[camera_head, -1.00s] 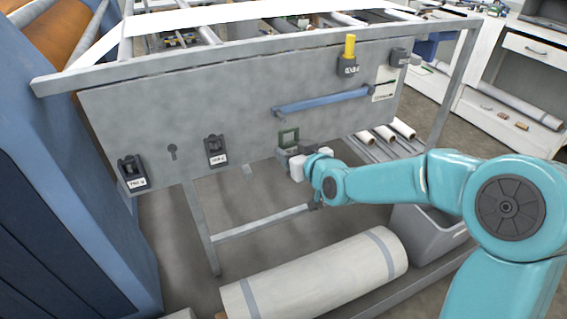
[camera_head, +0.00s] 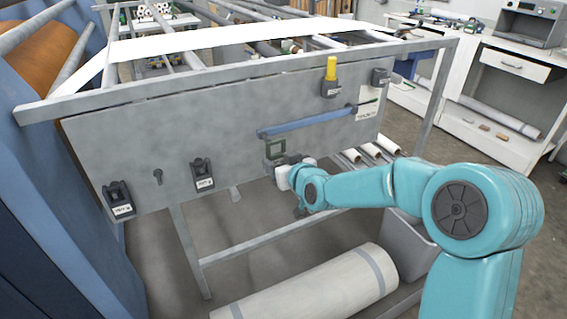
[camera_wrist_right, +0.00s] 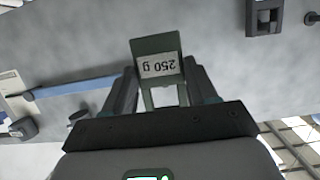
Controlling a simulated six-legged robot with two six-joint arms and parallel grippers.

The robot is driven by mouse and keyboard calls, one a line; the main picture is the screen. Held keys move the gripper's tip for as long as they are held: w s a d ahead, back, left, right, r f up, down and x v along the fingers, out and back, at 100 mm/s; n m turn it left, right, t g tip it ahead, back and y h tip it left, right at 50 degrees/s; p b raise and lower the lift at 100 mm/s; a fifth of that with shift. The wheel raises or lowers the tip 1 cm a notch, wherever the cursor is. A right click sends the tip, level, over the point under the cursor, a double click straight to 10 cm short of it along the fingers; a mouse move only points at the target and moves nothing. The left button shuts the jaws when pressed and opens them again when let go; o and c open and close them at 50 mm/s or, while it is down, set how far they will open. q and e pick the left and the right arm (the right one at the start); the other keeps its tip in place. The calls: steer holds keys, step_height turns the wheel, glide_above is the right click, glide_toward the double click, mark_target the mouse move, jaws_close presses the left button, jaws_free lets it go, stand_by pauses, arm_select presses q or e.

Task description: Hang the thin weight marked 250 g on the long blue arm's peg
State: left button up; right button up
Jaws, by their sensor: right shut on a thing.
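My right gripper (camera_head: 277,162) is shut on the thin green weight (camera_head: 275,149) and holds it in front of the grey panel, just below the left end of the long blue arm (camera_head: 306,122). In the right wrist view the weight (camera_wrist_right: 158,66) sits between both fingers (camera_wrist_right: 163,92), its white label reading 250 g upside down. The blue arm (camera_wrist_right: 75,88) shows at the left there. My left gripper is not in view.
Dark weights hang on the grey panel (camera_head: 130,130): two at lower left (camera_head: 118,199) (camera_head: 202,174) and two at upper right (camera_head: 331,88) (camera_head: 380,77), one beside a yellow piece (camera_head: 331,67). A pale roll (camera_head: 320,285) lies on the floor below.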

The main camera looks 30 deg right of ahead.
steer(key=shift+w+d+p, duration=0.15)
steer(key=shift+w+p, duration=1)
steer(key=shift+w, duration=1.1)
steer(key=shift+w+f, duration=0.2)
steer(key=shift+w, duration=0.1)
steer(key=shift+w+f+b, duration=0.45)
steer(key=shift+w+b, duration=0.1)
steer(key=shift+b, duration=0.3)
steer(key=o, duration=1.2)
steer(key=shift+o, duration=0.2)
steer(key=d+b+v, duration=0.1)
steer(key=b+v, duration=0.1)
steer(key=v, duration=1.4)
steer(key=shift+s+a, duration=0.2)
steer(key=shift+a, duration=0.3)
